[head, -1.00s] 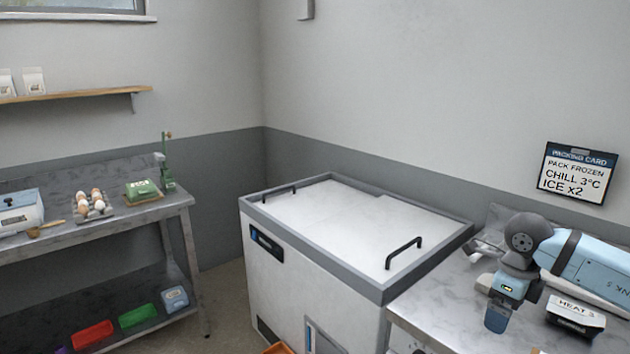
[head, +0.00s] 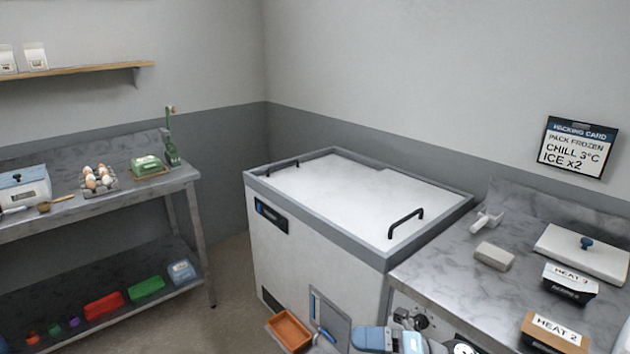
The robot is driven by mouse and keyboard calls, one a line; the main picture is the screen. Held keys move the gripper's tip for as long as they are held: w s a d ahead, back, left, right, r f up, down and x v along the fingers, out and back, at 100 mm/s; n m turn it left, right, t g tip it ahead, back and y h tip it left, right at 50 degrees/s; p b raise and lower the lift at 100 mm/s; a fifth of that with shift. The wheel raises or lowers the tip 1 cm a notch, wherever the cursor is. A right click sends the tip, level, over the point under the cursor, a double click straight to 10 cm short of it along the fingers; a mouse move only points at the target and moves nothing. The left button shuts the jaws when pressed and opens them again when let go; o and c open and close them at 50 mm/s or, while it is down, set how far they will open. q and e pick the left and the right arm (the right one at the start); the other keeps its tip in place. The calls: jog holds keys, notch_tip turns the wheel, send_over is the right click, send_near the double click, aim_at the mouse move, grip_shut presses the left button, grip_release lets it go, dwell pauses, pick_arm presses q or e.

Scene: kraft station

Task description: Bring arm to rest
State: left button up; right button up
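The lower part of my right arm, pale blue and grey with a dark joint, shows at the bottom edge, in front of the freezer and the right worktop. My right gripper (head: 390,341) seems to be at its left end, cut off by the frame, low and clear of the worktop. Whether its fingers are open or shut does not show, and I see nothing held in it. My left arm and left gripper are out of view.
A chest freezer (head: 258,262) with a white lid stands centre. An orange tray (head: 290,330) is low before it. The right worktop (head: 455,290) bears a grey block (head: 494,256), a white scoop (head: 486,221), HEAT boxes (head: 554,332) and a knobbed lid (head: 590,258). A left bench (head: 90,208) holds eggs.

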jog(key=s+d+f+m+t+h, duration=0.2)
jog(key=d+f+m+t+h, duration=0.35)
jog(key=m, duration=0.75)
jog(key=s+d+f+m+t+h, duration=0.2)
jog(key=f+m+t+h, duration=0.6)
jog(key=m, duration=0.5)
jog(key=s+d+f+m+g+h, duration=0.1)
jog(key=s+d+f+m+g, duration=0.1)
jog(key=s+f+m, duration=0.3)
jog(key=s+d+f+m+g+h, duration=0.1)
jog(key=s+d+f+m+g, duration=0.15)
jog(key=s+f, duration=0.45)
pick_arm(q)
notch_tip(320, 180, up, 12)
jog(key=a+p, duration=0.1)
jog(key=p, duration=1.3)
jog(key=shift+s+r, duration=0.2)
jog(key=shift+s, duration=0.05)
pick_arm(e)
notch_tip(320, 180, up, 13)
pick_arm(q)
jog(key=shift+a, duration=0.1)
pick_arm(e)
jog(key=shift+s+r, duration=0.1)
jog(key=shift+r, duration=0.05)
